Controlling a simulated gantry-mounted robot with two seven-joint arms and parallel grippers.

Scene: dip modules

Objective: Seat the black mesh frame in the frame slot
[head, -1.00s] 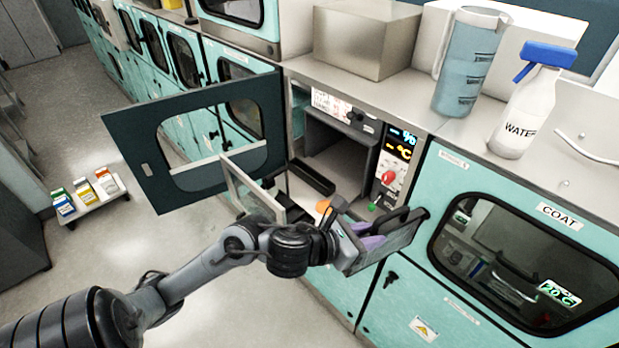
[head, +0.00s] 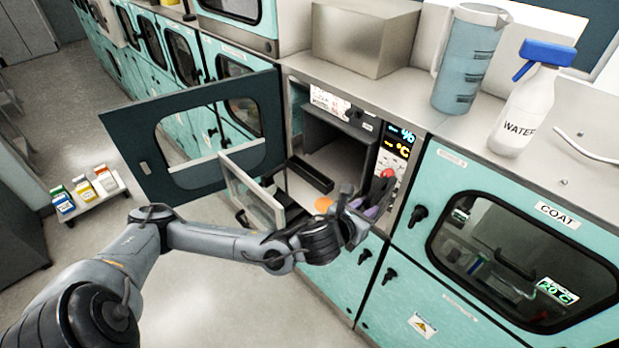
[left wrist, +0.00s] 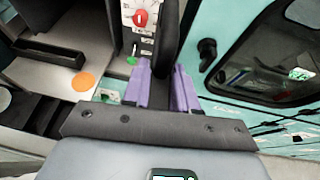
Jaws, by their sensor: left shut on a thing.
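My left gripper (head: 372,208) has purple fingers and is just outside the open module's front, at its right side. In the left wrist view the fingers (left wrist: 160,88) are shut on a dark, flat piece, the black mesh frame (left wrist: 172,35), seen nearly edge-on and reaching up past them. Its mesh cannot be made out. In the head view the frame (head: 388,192) is a small dark shape in front of the control panel. A long black slotted piece (head: 310,174), which looks like the frame slot, lies on the module floor. It also shows in the left wrist view (left wrist: 50,52), left of the fingers.
The module's dark door (head: 120,150) stands open to the left. A clear-paned panel (head: 250,190) stands at the opening's left front. An orange disc (head: 323,204) lies at the front edge. The control panel (head: 393,155) with a red knob is right of the chamber.

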